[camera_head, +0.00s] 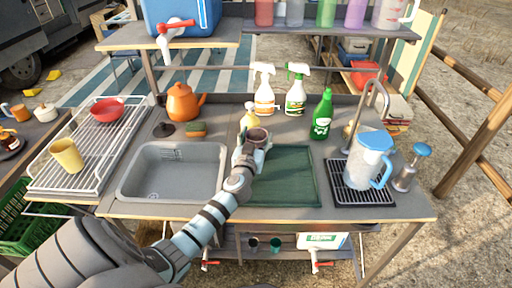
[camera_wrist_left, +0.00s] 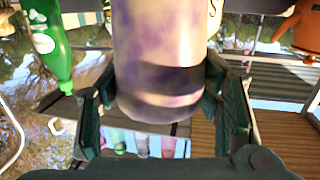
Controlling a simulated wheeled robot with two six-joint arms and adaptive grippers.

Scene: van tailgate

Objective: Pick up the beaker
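In the left wrist view the beaker (camera_wrist_left: 160,60) is a cylinder with purple and yellowish stains and a dark band, large between the fingers. My left gripper (camera_head: 248,150) reaches it from the front. In the wrist view its two fingers (camera_wrist_left: 162,100) lie close against both sides of the beaker and look closed on it. Whether the beaker touches the counter is hard to tell. My right gripper is not in view.
Spray bottles (camera_head: 264,92), a green bottle (camera_head: 322,116) and an orange kettle (camera_head: 183,103) stand farther back. The sink (camera_head: 172,172) is left; a pitcher (camera_head: 368,162) on a black rack is right. The green mat (camera_head: 284,180) is clear.

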